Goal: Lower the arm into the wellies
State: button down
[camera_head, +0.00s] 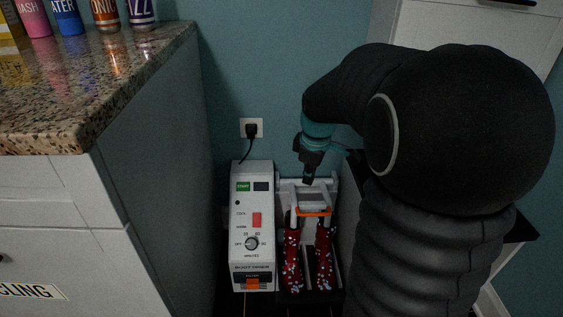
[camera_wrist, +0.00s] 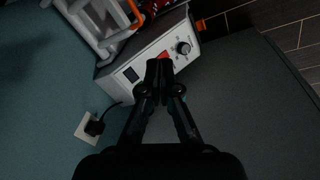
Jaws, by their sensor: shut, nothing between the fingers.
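The wellies are red with a light speckled pattern. The left one (camera_head: 292,258) and the right one (camera_head: 324,255) stand side by side in the boot dryer's rack, right of its white control box (camera_head: 252,222). A white frame arm (camera_head: 314,207) with an orange bar (camera_head: 313,212) sits above the boots. My gripper (camera_head: 308,181) is shut and empty, above and behind the orange bar, apart from the boots. In the wrist view my gripper (camera_wrist: 159,66) shows in front of the control box (camera_wrist: 150,62), with the orange bar (camera_wrist: 136,12) at the top. The boot openings are partly hidden.
A granite counter (camera_head: 100,75) with several bottles stands at the left. A plugged cable runs from the wall socket (camera_head: 251,128) behind the control box. A white cabinet (camera_head: 470,30) is at the upper right.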

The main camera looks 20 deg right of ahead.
jog(key=w+d+f+n+g+p, duration=0.2)
jog(key=w+d+f+n+p, duration=0.25)
jog(key=w+d+f, duration=0.3)
jog(key=shift+n, duration=0.25)
notch_tip(320, 180, down, 14)
jog(key=shift+d+r+b, duration=0.15)
jog(key=shift+b, duration=0.2)
jog(key=f+b, duration=0.1)
jog(key=f, duration=0.1)
jog(key=s+f+b, duration=0.1)
jog(key=f+b, duration=0.1)
jog(key=shift+f, duration=0.2)
jog(key=shift+s+a, duration=0.1)
jog(key=shift+a, duration=0.1)
notch_tip(320, 180, up, 14)
jog(key=s+p, duration=0.2)
jog(key=shift+a, duration=0.3)
